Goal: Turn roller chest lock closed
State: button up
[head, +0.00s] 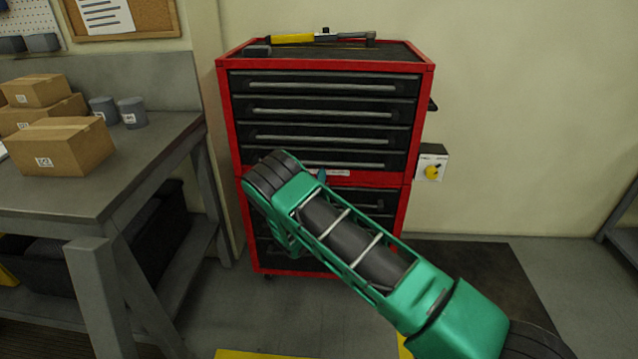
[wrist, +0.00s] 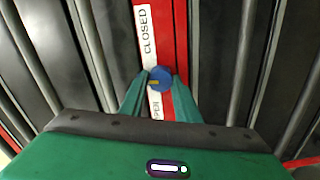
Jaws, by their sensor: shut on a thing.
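The red roller chest (head: 226,125) with black drawers stands against the wall. In the wrist view its lock, a round blue knob (wrist: 161,76) with a short yellow mark, sits on a red strip (wrist: 180,40) beside a white label (wrist: 146,38). The label reads CLOSED above the knob; the other word is partly hidden below it. The yellow mark is on the knob's left side, toward the label. My gripper (wrist: 160,84) is shut on the knob, one green finger on each side. In the head view my arm hides most of the fingers and lock.
A grey workbench (head: 130,185) with cardboard boxes (head: 65,148) and two grey cups stands at left. Floor right of the chest looks clear.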

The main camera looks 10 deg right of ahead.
jog(key=shift+s+d+f+m, duration=0.1)
jog(key=shift+f+m, duration=0.05)
jog(key=shift+m, duration=1.75)
jog(key=shift+f+m, duration=0.1)
jog(key=shift+m, duration=1.8)
jog(key=shift+f, duration=0.1)
jog(key=o, duration=0.9)
jog(key=shift+o, duration=0.7)
jog(key=shift+r, duration=0.2)
jog(key=v, duration=1)
jog(key=shift+s, duration=0.3)
